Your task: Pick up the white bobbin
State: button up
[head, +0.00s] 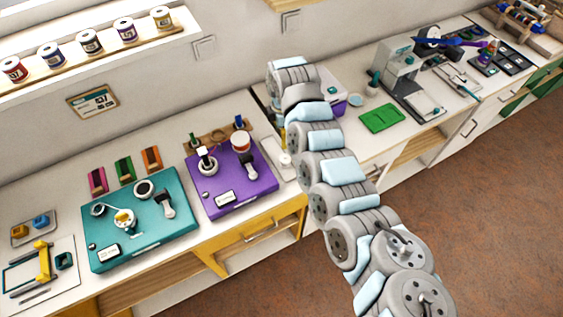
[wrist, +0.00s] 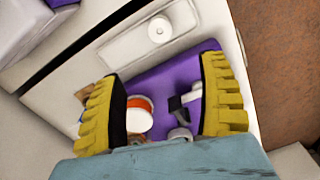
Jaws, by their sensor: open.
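In the wrist view a small white round piece with a centre hole, which looks like the white bobbin (wrist: 159,29), lies on a pale rectangular tray (wrist: 122,52). My gripper (wrist: 162,68) is open with two yellow, dark-lined fingers apart. The bobbin is beyond the fingertips, near the top of that view, and nothing is held between the pads. The purple board (wrist: 160,78) lies below the open fingers. In the head view the purple board (head: 236,200) is left of my arm, the tray (head: 284,160) is partly hidden by my arm, and my fingers cannot be made out.
An orange-and-white cylinder (wrist: 138,113) and a dark-handled piece (wrist: 185,100) stand on the purple board between the fingers' lines. A teal board (head: 140,235) with fittings lies to the left. A green mat (head: 381,118) and a grey machine (head: 398,70) are right of my arm.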

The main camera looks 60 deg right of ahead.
aim_at(284, 158)
notch_tip(284, 158, down, 10)
jog(key=shift+f+b, duration=0.25)
jog(key=shift+b, duration=0.25)
jog(key=shift+s+f+b, duration=0.15)
jog(key=shift+f+b, duration=0.2)
jog(key=shift+f, duration=0.85)
jog(key=shift+s+f+b, duration=0.1)
jog(key=shift+f+b, duration=0.25)
jog(key=shift+f, duration=0.8)
jog(key=c, duration=1)
